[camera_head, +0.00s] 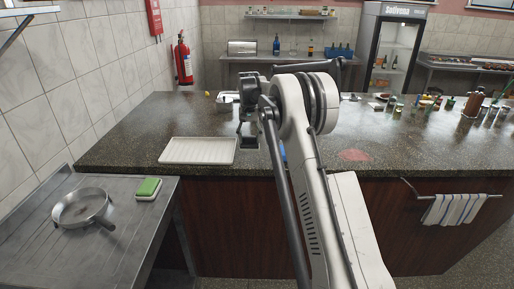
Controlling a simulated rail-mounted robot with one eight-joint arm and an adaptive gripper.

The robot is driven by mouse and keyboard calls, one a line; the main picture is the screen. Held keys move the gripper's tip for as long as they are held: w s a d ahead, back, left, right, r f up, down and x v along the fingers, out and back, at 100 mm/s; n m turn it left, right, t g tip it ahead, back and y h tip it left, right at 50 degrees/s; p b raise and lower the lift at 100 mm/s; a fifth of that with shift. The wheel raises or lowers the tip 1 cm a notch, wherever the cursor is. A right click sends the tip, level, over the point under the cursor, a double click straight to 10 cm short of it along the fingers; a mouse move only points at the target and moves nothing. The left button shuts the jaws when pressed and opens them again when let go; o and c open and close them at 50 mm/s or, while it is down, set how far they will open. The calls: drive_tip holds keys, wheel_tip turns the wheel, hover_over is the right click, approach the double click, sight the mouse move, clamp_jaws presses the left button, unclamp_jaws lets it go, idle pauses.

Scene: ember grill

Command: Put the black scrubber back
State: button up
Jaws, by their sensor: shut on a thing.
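My gripper (246,133) hangs over the dark stone counter (315,142), just right of the white ribbed tray (165,153). It is shut on a small dark block, the black scrubber (249,143), which is hard to separate from the dark fingers. The scrubber looks to be next to the tray's right end; I cannot tell whether it touches the counter. My arm hides part of the counter behind and to the right of it.
A steel side table (60,255) at lower left holds a pan (82,207) and a green-topped sponge (148,188). Several bottles and jars stand at the counter's right. A striped towel (453,209) hangs on the front rail. The tray looks empty.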

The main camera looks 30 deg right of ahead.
drive_tip(key=d, duration=0.1)
drive_tip(key=d+f, duration=0.1)
drive_tip(key=w+d+f, duration=0.1)
drive_tip(key=shift+d+f, duration=0.1)
drive_tip(key=shift+d, duration=0.25)
drive_tip(key=shift+f+p, duration=0.45)
drive_tip(key=shift+f, duration=1.55)
drive_tip(key=shift+f, duration=0.1)
drive_tip(key=o, duration=1)
